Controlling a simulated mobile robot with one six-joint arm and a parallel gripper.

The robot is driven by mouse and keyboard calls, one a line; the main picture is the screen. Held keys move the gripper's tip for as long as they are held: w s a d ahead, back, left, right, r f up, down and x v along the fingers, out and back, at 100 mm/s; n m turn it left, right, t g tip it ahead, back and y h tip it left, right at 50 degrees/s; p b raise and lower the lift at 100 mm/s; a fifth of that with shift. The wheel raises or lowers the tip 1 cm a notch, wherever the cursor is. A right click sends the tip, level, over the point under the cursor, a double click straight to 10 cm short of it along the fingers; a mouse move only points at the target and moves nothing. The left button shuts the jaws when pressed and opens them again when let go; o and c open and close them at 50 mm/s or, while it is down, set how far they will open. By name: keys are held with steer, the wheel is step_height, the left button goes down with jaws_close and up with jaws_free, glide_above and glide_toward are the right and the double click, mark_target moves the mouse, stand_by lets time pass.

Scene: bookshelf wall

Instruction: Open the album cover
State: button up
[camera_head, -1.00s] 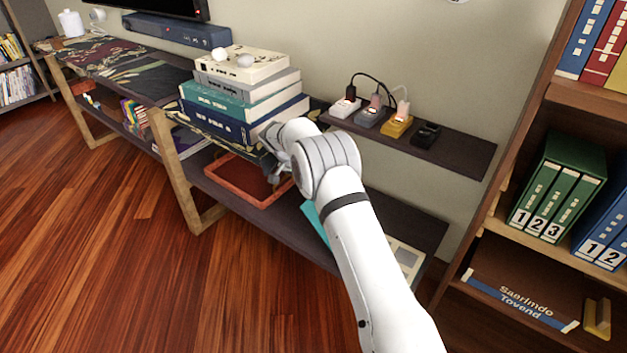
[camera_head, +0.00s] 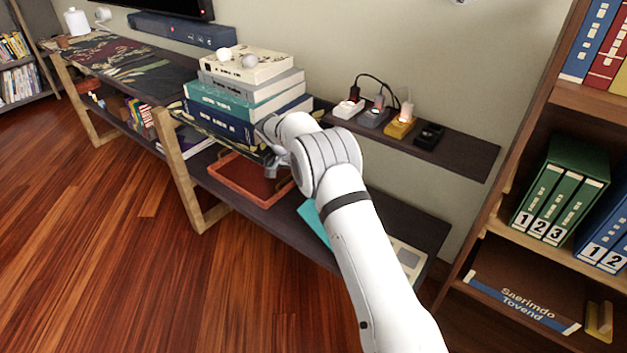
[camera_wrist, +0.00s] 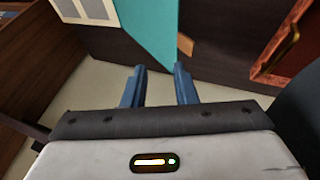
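A flat teal piece (camera_head: 312,217), which may be the album cover, lies on the lower shelf, partly behind my arm. A pale panel with grey squares (camera_head: 408,257) shows on the other side of my arm. In the wrist view the teal piece (camera_wrist: 150,22) is at the top, with the pale panel (camera_wrist: 88,10) to its left. My gripper's two blue fingers (camera_wrist: 159,85) are apart with nothing between them, short of the teal piece in the picture. In the head view my gripper (camera_head: 272,165) is mostly hidden by my wrist, near the book stack.
A red-orange tray (camera_head: 245,178) lies on the lower shelf (camera_head: 230,197), left of the teal piece. A stack of books (camera_head: 245,95) stands above it. A dark wall shelf (camera_head: 465,150) holds several small devices. A bookcase (camera_head: 485,225) with binders stands at the right.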

steer(key=shift+p+v, duration=0.3)
steer(key=shift+v, duration=1.85)
steer(key=s+d+r+n+y+p, duration=0.1)
steer(key=s+d+r+p, duration=0.3)
steer(key=r, duration=0.5)
steer(key=s+d+r+n+y+p, duration=0.1)
steer(key=s+d+r+p, duration=0.2)
steer(key=s+d+r, duration=0.35)
steer(key=s+d+r+n+y+p, duration=0.1)
steer(key=s+d+r+p, duration=0.2)
steer(key=s+r, duration=0.55)
steer(key=s+d+r+n+y+p, duration=0.1)
steer(key=s+d+r+p, duration=0.1)
steer(key=s, duration=0.6)
steer(key=s+d+r+n+p, duration=0.1)
steer(key=s+r+p, duration=0.3)
steer(key=s, duration=0.4)
steer(key=s+d+r+n+t+y+p, duration=0.1)
steer(key=s+d+r+p, duration=0.2)
steer(key=s+r, duration=0.2)
steer(key=s, duration=0.3)
steer(key=shift+d+y+p, duration=0.3)
